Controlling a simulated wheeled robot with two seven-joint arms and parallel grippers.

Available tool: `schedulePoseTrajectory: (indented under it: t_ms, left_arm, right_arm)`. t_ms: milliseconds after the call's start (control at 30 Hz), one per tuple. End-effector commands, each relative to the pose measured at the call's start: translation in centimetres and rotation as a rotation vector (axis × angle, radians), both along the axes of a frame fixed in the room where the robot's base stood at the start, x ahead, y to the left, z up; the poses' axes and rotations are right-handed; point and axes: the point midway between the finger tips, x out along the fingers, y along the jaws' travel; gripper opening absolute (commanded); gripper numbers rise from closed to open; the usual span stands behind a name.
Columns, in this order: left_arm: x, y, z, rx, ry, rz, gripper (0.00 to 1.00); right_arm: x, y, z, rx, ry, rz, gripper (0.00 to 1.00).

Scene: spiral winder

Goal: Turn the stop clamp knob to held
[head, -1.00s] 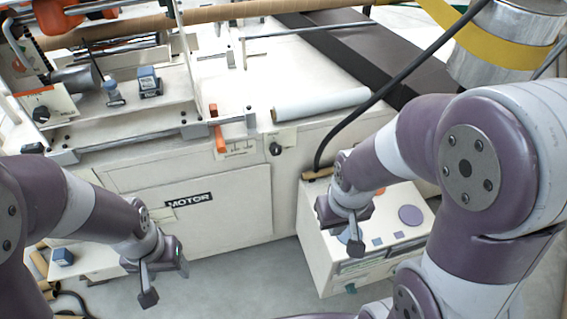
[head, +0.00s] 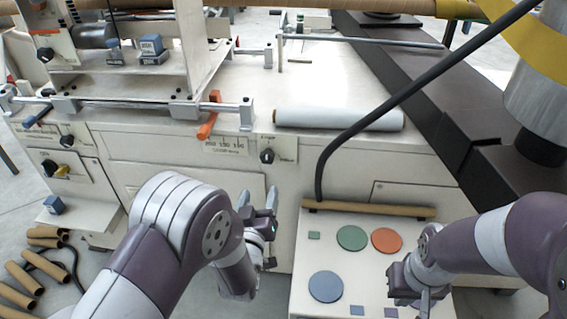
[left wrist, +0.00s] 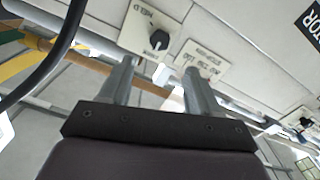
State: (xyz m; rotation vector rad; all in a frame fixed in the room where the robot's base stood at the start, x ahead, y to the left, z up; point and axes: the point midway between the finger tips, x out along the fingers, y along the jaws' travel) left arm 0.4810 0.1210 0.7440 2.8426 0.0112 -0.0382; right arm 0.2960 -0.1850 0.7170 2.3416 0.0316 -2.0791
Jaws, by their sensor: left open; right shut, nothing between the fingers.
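The black knob (head: 267,156) is on a pale labelled plate on the machine's front panel. In the left wrist view the knob (left wrist: 158,40) appears beyond and between my left fingertips, with the word HELD, upside down, on its plate (left wrist: 146,20). I cannot tell clearly which label its pointer faces. My left gripper (head: 258,198) is open and empty, below the knob in the head view, its fingers pointing toward the panel; it also shows in the left wrist view (left wrist: 158,68). No contact with the knob shows. My right gripper (head: 414,300) is shut and empty, at the lower right.
An orange lever (head: 209,117) and a scale plate (head: 226,146) are left of the knob. A white roll (head: 338,119) lies above right. A black cable (head: 345,135) runs down to the right. A white cabinet (head: 322,235) with coloured discs stands at the lower right.

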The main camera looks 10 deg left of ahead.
Motion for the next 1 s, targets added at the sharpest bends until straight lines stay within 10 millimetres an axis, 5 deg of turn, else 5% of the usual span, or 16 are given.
schedulePoseTrajectory:
  t_ms: [167, 600, 967, 1000]
  left_arm:
    - [1.8, 0.1, 0.5, -0.015, -0.034, 0.002, 0.62]
    - [11.6, 0.1, 0.4, -0.013, -0.029, 0.001, 0.62]
    - [12.7, 0.1, 0.6, -0.012, -0.027, 0.000, 0.62]
    - [12.7, 0.1, 0.6, -0.012, -0.027, 0.000, 0.55]
  right_arm:
    - [0.0, 0.0, -0.5, 0.000, 0.000, 0.000, 0.00]
    - [0.0, 0.0, -2.5, 0.000, 0.001, 0.000, 0.00]
    - [0.0, 0.0, -2.5, 0.000, 0.000, 0.000, 0.00]
    - [0.0, 0.0, -2.5, 0.000, 0.000, 0.000, 0.00]
